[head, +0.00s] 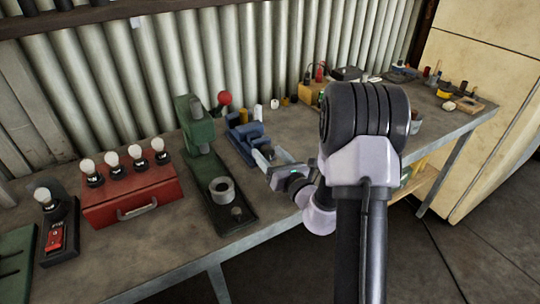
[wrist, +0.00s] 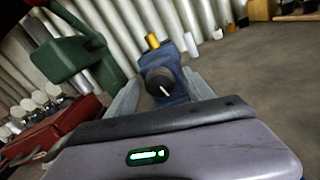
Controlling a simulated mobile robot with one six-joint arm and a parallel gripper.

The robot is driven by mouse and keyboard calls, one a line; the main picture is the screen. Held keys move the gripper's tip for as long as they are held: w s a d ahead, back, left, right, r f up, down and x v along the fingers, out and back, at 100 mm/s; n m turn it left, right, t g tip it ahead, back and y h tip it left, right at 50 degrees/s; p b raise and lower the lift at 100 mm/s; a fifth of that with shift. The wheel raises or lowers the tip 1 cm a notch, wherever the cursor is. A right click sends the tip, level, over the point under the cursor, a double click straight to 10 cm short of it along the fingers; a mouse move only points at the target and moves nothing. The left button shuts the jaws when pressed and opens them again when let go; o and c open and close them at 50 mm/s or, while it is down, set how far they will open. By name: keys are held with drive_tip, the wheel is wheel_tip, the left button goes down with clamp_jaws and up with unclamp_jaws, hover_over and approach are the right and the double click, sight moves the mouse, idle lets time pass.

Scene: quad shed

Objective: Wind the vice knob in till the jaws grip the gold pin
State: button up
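The blue vice (head: 241,145) stands on the bench right of the green press; the wrist view also shows it (wrist: 171,62). Its dark round knob (wrist: 159,81) faces my wrist camera, with a pale line mark on its face. A gold pin (wrist: 153,41) stands upright at the far end of the vice. The jaws' gap around the pin is not clear. My gripper (head: 265,155) is at the near end of the vice. In the wrist view its fingers (wrist: 163,80) are apart, one on each side of the knob; I cannot tell whether they touch it.
The green press (head: 198,135) stands close on the left, with a red ball knob (head: 225,98). A red box with bulbs (head: 130,194) is farther left. Several small items line the back of the bench (head: 300,130). Bench right of the vice is mostly bare.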

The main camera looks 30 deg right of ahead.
clamp_jaws()
drive_tip(key=shift+p, duration=0.3)
drive_tip(key=m+p, duration=0.4)
drive_tip(key=shift+r, duration=0.2)
drive_tip(key=m+p, duration=0.4)
drive_tip(key=shift+f, duration=0.1)
drive_tip(key=shift+f+m+p, duration=0.1)
drive_tip(key=shift+m+p, duration=0.65)
drive_tip(key=shift+m, duration=0.35)
drive_tip(key=shift+o, duration=0.4)
unclamp_jaws()
